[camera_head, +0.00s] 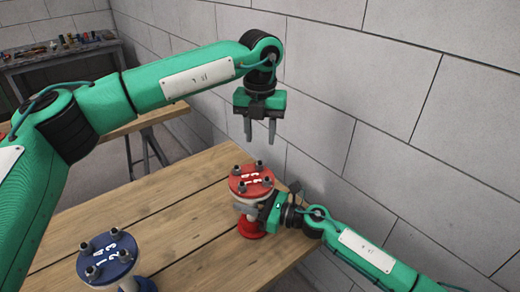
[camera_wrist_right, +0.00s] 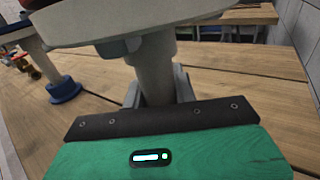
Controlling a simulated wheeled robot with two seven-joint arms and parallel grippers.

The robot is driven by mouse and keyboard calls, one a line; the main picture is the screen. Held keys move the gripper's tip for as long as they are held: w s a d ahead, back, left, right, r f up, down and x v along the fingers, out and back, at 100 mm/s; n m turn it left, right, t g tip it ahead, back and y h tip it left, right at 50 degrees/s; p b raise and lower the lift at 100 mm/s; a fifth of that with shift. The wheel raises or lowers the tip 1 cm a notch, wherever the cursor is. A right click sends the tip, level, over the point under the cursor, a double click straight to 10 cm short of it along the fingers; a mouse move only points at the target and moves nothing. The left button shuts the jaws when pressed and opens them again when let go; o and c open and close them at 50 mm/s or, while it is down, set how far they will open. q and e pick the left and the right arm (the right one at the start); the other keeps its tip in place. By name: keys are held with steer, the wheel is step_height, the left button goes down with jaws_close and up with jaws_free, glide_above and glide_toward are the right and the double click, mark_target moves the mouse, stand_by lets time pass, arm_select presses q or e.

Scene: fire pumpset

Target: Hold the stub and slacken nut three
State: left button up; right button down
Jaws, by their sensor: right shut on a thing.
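The red stub (camera_head: 250,181) stands on the wooden table, with a round red flange on top, white painted numbers and several dark nuts on bolts around its rim. Which nut is number three is too small to read surely. My right gripper (camera_head: 257,210) comes from the right and is shut on the stub's neck just under the flange. In the right wrist view the grey neck (camera_wrist_right: 155,68) stands between the jaws, under the flange's underside. My left gripper (camera_head: 260,131) points down, open and empty, above the red flange and apart from it.
A blue flanged stub (camera_head: 107,255) with similar nuts and numbers stands at the table's front left. The wooden table (camera_head: 165,215) is bare between the stubs. A block wall (camera_head: 400,100) rises close behind and right. A bench with small items (camera_head: 62,50) stands far left.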

arm_select(q)
steer(key=shift+r, duration=2.35)
arm_select(e)
steer(key=c, duration=1)
jaws_free()
steer(key=shift+c, duration=0.2)
steer(key=shift+d, duration=0.1)
